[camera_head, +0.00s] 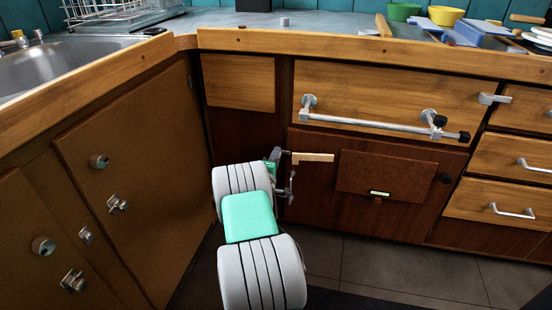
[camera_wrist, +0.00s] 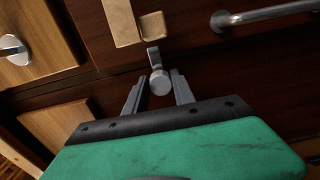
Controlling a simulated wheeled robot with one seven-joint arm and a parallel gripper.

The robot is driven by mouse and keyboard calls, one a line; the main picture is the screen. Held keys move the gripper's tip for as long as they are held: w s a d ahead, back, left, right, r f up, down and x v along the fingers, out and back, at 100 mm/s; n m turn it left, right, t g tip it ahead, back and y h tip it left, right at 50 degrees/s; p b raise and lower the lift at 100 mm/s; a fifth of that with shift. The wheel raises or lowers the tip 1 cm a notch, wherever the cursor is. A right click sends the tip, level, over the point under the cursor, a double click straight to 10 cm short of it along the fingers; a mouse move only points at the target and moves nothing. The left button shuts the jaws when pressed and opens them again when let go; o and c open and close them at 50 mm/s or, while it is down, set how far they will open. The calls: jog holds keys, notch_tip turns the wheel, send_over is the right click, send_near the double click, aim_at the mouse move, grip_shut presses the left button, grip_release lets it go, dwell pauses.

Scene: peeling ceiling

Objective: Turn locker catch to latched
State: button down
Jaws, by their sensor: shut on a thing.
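The locker catch, a small round grey metal knob with a short tab (camera_wrist: 159,83), sits between my fingertips in the wrist view. My gripper (camera_wrist: 160,76) has one finger on each side of the knob and is shut on it. The tab points up in that picture, toward the end of a pale wooden block (camera_wrist: 123,22); I cannot tell whether they touch. In the head view my gripper (camera_head: 284,174) is at the dark cabinet front, left of the same pale wooden block (camera_head: 313,157). There the catch is mostly hidden by my fingers.
A metal rail (camera_head: 375,125) runs across the drawer above. Cabinet doors with metal fittings (camera_head: 116,203) stand to the left. The counter edge (camera_head: 350,46) is above; floor (camera_head: 400,267) is clear at lower right.

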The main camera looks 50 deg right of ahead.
jog(key=c, duration=1.1)
grip_release()
jog(key=shift+o, duration=0.2)
jog(key=shift+a, duration=0.1)
jog(key=p+v, duration=0.2)
jog(key=v, duration=0.5)
jog(key=shift+s+a, duration=0.2)
jog(key=shift+a, duration=0.1)
